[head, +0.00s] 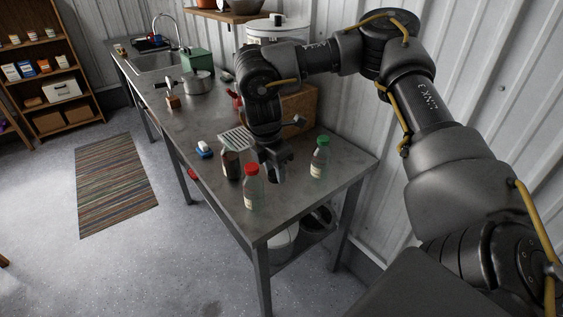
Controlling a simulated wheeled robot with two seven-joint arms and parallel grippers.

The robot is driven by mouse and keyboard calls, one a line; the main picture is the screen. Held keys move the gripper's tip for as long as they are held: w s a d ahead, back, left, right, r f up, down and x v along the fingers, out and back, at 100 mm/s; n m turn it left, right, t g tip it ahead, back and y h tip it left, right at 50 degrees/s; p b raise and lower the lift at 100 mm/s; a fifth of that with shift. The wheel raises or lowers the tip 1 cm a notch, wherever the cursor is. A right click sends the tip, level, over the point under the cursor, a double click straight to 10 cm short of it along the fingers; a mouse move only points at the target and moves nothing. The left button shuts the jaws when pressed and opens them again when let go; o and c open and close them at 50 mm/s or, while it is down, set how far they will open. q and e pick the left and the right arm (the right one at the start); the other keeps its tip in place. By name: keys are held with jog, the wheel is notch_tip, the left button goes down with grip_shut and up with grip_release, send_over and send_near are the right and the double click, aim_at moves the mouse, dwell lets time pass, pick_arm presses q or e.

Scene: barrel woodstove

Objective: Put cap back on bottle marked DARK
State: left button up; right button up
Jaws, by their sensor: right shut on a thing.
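My right gripper (275,178) points down close above the metal table (200,135), between the bottles. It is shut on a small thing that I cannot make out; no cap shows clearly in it. A dark brown bottle (231,166) with a pale label stands upright left of the gripper. A clear bottle with a red cap (253,187) stands in front of it, nearer the table edge. A clear bottle with a green cap (321,157) stands right of the gripper. The labels are too small to read. My left gripper is out of view.
A blue-and-white object (204,149) and a white ridged rack (236,138) lie behind the bottles. A cardboard box (299,108) stands by the wall, partly behind my arm. A pot (198,83), a green box (196,62) and a sink (155,62) are farther back. The table's near-right corner is clear.

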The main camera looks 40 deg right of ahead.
pick_arm(q)
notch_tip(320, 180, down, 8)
jog(key=b, duration=0.8)
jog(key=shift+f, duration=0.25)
pick_arm(e)
jog(key=s+a+f+m+g+y, duration=0.1)
jog(key=s+a+f+m, duration=0.3)
jog(key=a+f+m, duration=0.8)
jog(key=shift+s+f+g, duration=0.3)
jog(key=shift+s+f, duration=0.05)
jog(key=shift+s, duration=0.05)
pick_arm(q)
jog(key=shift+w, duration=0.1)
